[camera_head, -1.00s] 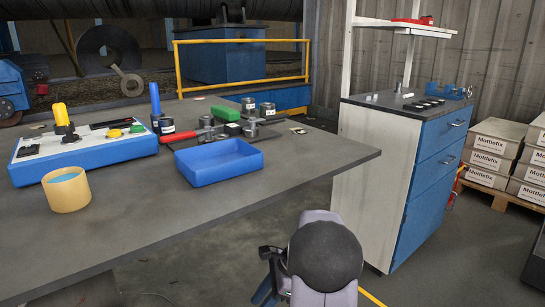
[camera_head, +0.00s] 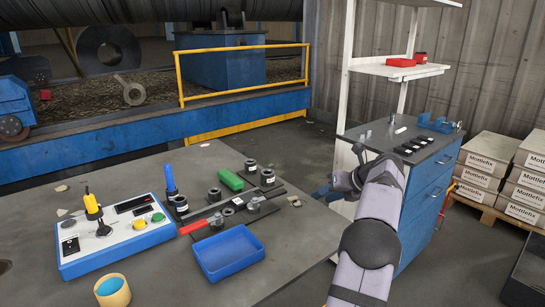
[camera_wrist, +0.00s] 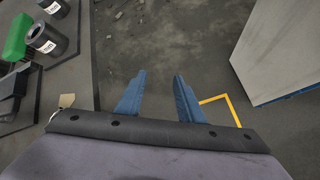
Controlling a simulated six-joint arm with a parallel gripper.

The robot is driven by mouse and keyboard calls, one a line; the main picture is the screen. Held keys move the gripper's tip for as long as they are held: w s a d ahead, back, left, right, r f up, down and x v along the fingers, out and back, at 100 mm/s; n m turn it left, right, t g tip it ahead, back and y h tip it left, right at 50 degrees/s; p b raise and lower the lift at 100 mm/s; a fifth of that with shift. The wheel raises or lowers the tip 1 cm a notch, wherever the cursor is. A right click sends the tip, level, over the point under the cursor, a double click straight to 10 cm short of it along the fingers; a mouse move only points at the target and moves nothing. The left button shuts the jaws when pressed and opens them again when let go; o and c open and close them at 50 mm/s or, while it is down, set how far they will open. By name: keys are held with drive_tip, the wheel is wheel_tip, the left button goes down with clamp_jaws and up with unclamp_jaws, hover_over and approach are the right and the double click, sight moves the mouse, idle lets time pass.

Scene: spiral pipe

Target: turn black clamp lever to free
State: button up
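A clamp fixture lies on the grey table in the head view. Dark bars (camera_head: 222,205) run across it, and a lever with a red handle (camera_head: 193,227) points left. Which dark part is the black clamp lever I cannot tell at this size. My gripper (camera_head: 328,190) is to the right of the fixture, beyond the table's right edge. In the wrist view my gripper (camera_wrist: 160,77) is open, its two blue fingers apart with only floor between them. Part of the fixture, dark and cut off, shows at the wrist view's left edge.
A blue tray (camera_head: 229,252) lies in front. A control box (camera_head: 115,235) and a cup (camera_head: 112,290) are left. A blue-drawered cabinet (camera_head: 428,178) stands right of my arm.

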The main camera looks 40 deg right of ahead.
drive_tip(key=w+a+r+n+g+p, duration=0.2)
drive_tip(key=a+r+p, duration=0.1)
drive_tip(key=r+p, duration=0.5)
drive_tip(key=w+a+r+n+g+p, duration=0.25)
drive_tip(key=r+p, duration=0.35)
drive_tip(key=p, duration=0.4)
wheel_tip(320, 180, up, 4)
drive_tip(key=n+g+p, duration=0.5)
drive_tip(key=n+p, duration=0.9)
drive_tip(key=n, duration=0.4)
hover_over(272, 193)
drive_tip(key=shift+s+r, duration=0.1)
drive_tip(key=shift+r, duration=0.05)
drive_tip(key=shift+f+p, duration=1.05)
drive_tip(key=shift+f, duration=2.6)
clamp_jaws()
